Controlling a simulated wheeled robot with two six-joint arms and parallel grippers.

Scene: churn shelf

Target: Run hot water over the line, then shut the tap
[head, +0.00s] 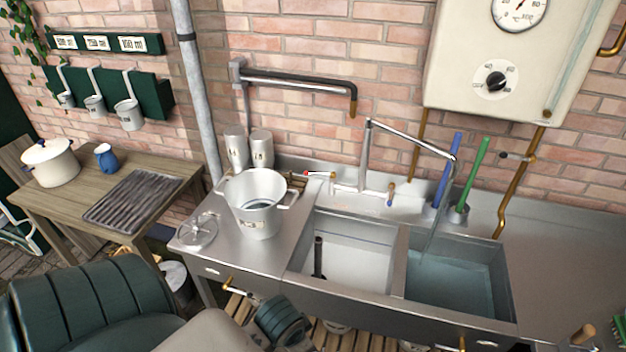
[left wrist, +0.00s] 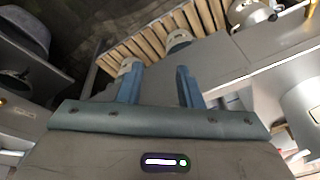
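In the head view the metal swing tap (head: 410,138) stands behind the double sink. Its spout is over the right basin (head: 408,270), and a thin pale stream seems to fall from it. Bluish water (head: 458,282) lies in that basin; I cannot make out a line. One tap handle (head: 320,175) has a red mark and points sideways; the other handle (head: 390,194) has a wooden tip. The left basin (head: 355,245) looks empty of water. My left gripper (left wrist: 160,88) is open and empty in the left wrist view, above the floor area by slatted wood. My right gripper is out of view.
A white two-handled bucket (head: 257,205) and a round lid (head: 197,232) stand on the left drainer. Blue and green handled brushes (head: 465,178) stand behind the right basin. A boiler (head: 515,60) with a dial hangs above. The right counter is mostly clear.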

